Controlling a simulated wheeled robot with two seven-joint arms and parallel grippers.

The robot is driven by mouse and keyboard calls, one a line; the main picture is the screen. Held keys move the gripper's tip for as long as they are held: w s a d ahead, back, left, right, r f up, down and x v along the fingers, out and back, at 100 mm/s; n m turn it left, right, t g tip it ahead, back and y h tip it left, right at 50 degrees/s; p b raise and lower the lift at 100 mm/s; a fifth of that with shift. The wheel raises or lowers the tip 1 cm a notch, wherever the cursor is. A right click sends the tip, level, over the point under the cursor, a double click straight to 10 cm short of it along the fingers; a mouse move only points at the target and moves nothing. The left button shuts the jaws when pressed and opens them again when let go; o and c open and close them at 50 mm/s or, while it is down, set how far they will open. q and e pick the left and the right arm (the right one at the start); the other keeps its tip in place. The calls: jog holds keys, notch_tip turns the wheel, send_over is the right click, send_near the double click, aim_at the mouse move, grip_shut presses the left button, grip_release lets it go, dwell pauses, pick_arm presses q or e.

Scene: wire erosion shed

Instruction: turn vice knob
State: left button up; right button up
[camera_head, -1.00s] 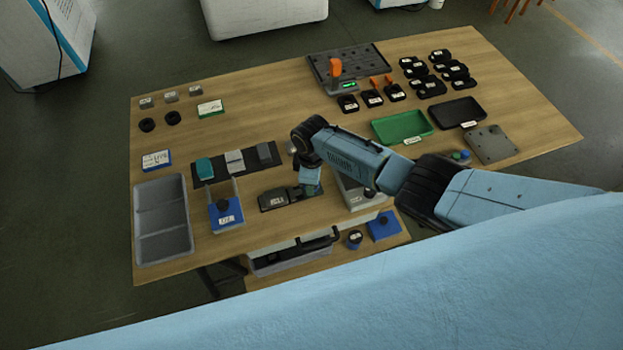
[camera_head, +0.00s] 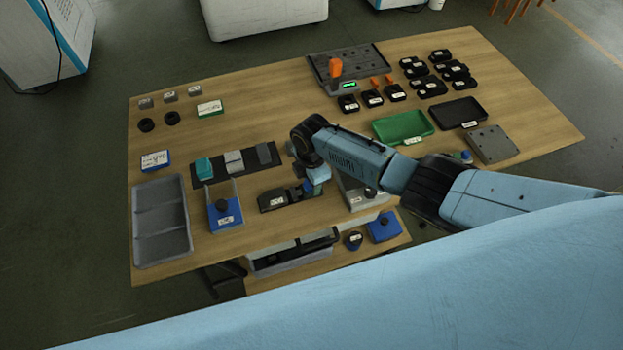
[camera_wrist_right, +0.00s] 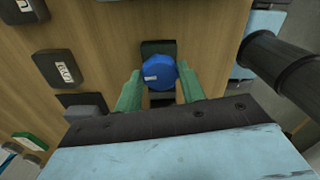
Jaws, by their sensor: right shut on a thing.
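The vice (camera_head: 272,200) is a low black body with a white label, near the front middle of the table in the head view. Its round blue knob (camera_wrist_right: 158,72), with a small white label, sits mid-picture in the right wrist view. My right gripper (camera_wrist_right: 160,80) has its green fingers on either side of the knob, shut on it. In the head view my right gripper (camera_head: 309,188) is low at the vice's right end, and the wrist partly hides the knob. My left gripper is not in view.
A grey box (camera_head: 358,196) is close on the right. A green tray (camera_head: 402,127) and black tray (camera_head: 458,113) lie farther right.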

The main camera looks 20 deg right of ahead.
dwell(0.4)
jog(key=o, duration=1)
jog(key=shift+c, duration=0.2)
notch_tip(320, 180, up, 14)
jog(key=p, duration=0.2)
jog(key=shift+f+p, duration=0.25)
jog(key=shift+p, duration=0.05)
